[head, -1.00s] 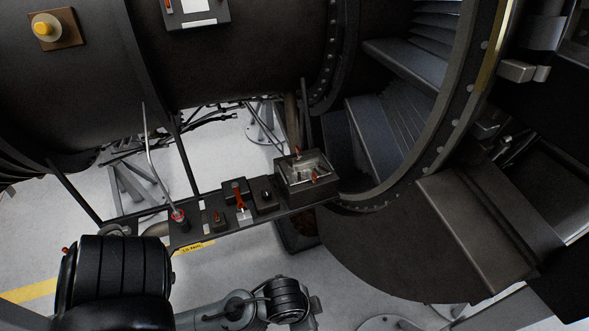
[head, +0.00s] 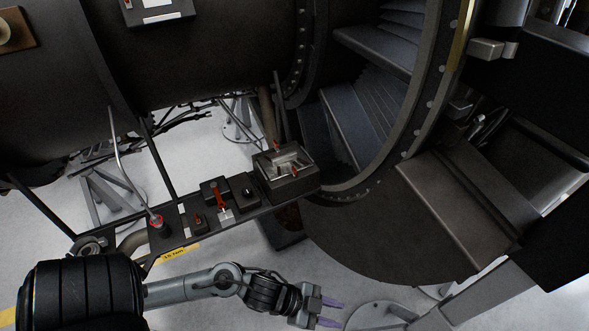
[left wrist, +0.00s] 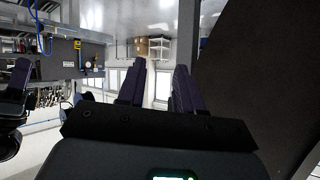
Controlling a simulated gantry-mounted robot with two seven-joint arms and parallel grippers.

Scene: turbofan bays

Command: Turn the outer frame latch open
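My left gripper (head: 332,312) is at the bottom of the head view, over the pale floor, in front of and below the dark engine casing. Its two purple fingers are apart with nothing between them. In the left wrist view the fingers (left wrist: 159,85) also stand apart and empty. A grey block-like fitting (head: 485,49) sits on the outer side of the large round frame (head: 440,95) at upper right. I cannot tell for sure whether it is the outer frame latch. The gripper is well away from it.
A control rail (head: 180,233) with red-handled switches and a clear-covered box (head: 285,172) runs across the middle, above my left arm. A brown-grey panel (head: 455,195) juts out at right. Open floor (head: 220,305) lies below the rail.

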